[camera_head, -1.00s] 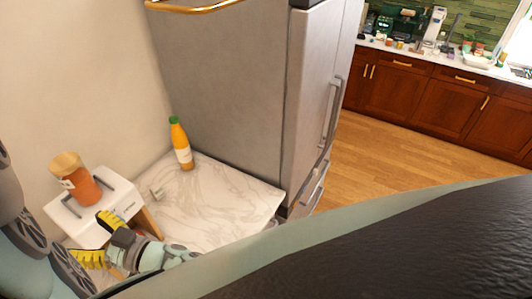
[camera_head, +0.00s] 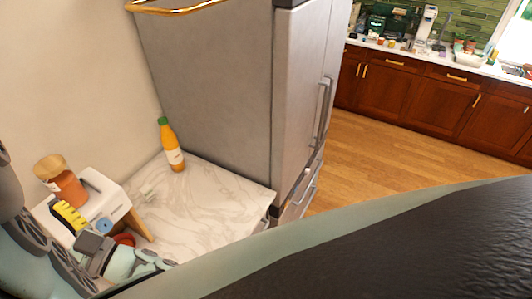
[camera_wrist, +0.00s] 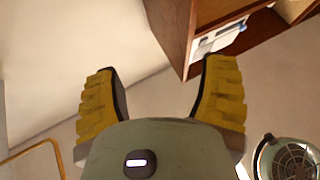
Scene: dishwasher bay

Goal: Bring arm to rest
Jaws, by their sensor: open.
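My gripper (camera_wrist: 160,100) shows two yellow ribbed fingers spread apart in the wrist view, with nothing between them. In the head view one yellow finger of my gripper (camera_head: 68,217) shows at the lower left, in front of the white appliance as seen from there. The rest of my arm fills the lower left corner. The other finger is not clearly visible in the head view.
A marble counter (camera_head: 205,210) holds an orange bottle (camera_head: 172,150) and a white appliance (camera_head: 110,203) with an orange-brown jar (camera_head: 69,188) on it. A grey fridge (camera_head: 225,95) stands behind. Open wooden floor (camera_head: 375,165) lies to the right, before red-brown cabinets (camera_head: 415,98).

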